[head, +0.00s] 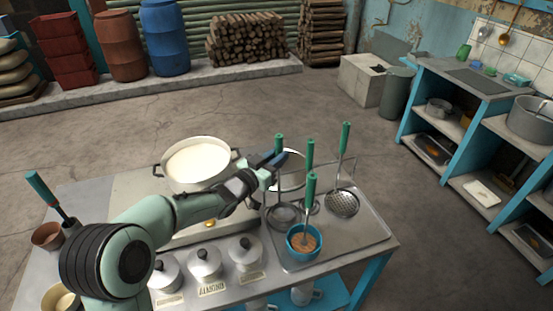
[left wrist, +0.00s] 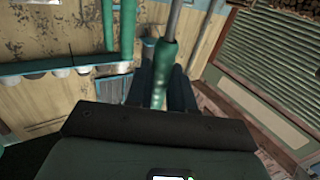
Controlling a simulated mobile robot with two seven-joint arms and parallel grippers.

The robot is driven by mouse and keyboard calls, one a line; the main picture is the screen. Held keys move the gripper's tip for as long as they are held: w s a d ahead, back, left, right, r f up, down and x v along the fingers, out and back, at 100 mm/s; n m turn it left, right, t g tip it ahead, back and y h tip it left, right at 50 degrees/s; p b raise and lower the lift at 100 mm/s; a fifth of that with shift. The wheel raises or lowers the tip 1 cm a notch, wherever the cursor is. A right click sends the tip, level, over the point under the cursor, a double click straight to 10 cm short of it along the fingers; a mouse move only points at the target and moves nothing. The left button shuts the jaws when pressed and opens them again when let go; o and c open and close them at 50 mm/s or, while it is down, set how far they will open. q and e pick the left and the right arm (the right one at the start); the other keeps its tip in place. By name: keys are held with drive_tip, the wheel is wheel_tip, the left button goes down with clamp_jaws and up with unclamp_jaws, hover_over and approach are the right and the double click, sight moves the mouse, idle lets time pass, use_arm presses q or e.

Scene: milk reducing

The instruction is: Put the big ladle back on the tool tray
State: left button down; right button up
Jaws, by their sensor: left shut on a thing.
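My left gripper (head: 280,165) reaches from the left over the steel table to the tool tray (head: 350,238). It is shut on a green-handled tool, apparently the big ladle (head: 279,143). In the left wrist view its green handle (left wrist: 163,62) sits between the fingers, with a grey metal shaft beyond. The fingers hide part of the tool, and I cannot tell whether it touches the tray. Other green-handled tools stand at the tray: a skimmer (head: 342,204) on the right and one in a blue bowl (head: 291,248). My right gripper is out of view.
A large pot of milk (head: 199,168) stands left of the tray, beside my left arm. Several lidded canisters (head: 205,264) line the front. A brown pot (head: 47,236) is at the table's left. A wire rail runs behind the tray tools. Open floor lies beyond the table.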

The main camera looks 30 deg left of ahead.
use_arm(q)
drive_tip(key=shift+f, duration=0.15)
drive_tip(key=c, duration=1.3)
unclamp_jaws()
drive_tip(key=shift+f, duration=0.1)
drive_tip(key=shift+c, duration=0.2)
drive_tip(key=o, duration=0.4)
drive_tip(key=shift+c, duration=0.2)
drive_tip(key=s+a+b, duration=0.1)
drive_tip(key=s, duration=1.1)
drive_tip(key=shift+a+r, duration=0.25)
drive_tip(key=shift+a, duration=0.05)
